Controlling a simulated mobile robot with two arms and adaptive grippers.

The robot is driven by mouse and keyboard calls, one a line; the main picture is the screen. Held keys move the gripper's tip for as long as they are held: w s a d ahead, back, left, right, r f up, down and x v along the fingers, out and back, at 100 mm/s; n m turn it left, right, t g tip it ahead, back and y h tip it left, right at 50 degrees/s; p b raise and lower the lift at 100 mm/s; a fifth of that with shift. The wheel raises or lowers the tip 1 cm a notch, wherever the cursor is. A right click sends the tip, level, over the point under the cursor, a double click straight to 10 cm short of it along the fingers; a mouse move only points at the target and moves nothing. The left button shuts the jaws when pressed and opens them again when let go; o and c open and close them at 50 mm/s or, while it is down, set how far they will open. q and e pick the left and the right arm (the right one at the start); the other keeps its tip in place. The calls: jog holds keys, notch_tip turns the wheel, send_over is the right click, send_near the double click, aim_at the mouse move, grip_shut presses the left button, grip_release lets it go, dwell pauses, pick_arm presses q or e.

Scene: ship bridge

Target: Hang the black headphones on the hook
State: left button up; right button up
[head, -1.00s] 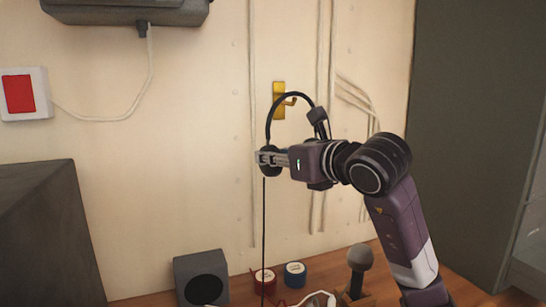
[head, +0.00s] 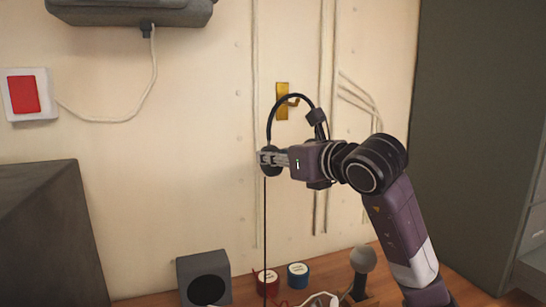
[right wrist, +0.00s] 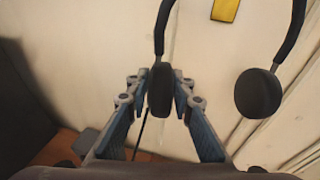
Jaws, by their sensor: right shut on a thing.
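The black headphones (head: 291,97) are held upright in front of the wall, band on top, with a dark cable hanging straight down. My right gripper (head: 268,159) is shut on the left ear cup, which shows between the fingers in the right wrist view (right wrist: 160,90). The other ear cup (right wrist: 258,93) hangs free on the right in that view. The brass hook (head: 282,101) is on the wall behind the band; its prong shows just under the top of the band. I cannot tell whether band and hook touch. My left gripper is not in view.
On the wooden counter below stand a grey speaker (head: 203,277), a red tape roll (head: 266,282), a blue tape roll (head: 298,275) and a microphone (head: 362,262). Wall cables (head: 325,60) run beside the hook. A dark cabinet (head: 470,130) stands right.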

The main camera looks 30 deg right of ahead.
jog(key=shift+w+d+f, duration=0.15)
jog(key=shift+w+f, duration=0.1)
jog(key=shift+w, duration=0.25)
dwell(0.4)
jog(key=shift+w+f+b, duration=0.1)
jog(key=shift+f+b, duration=0.1)
jog(key=shift+b, duration=0.35)
dwell(0.9)
jog(key=o, duration=1)
jog(key=shift+o, duration=0.2)
jog(key=shift+f, duration=0.1)
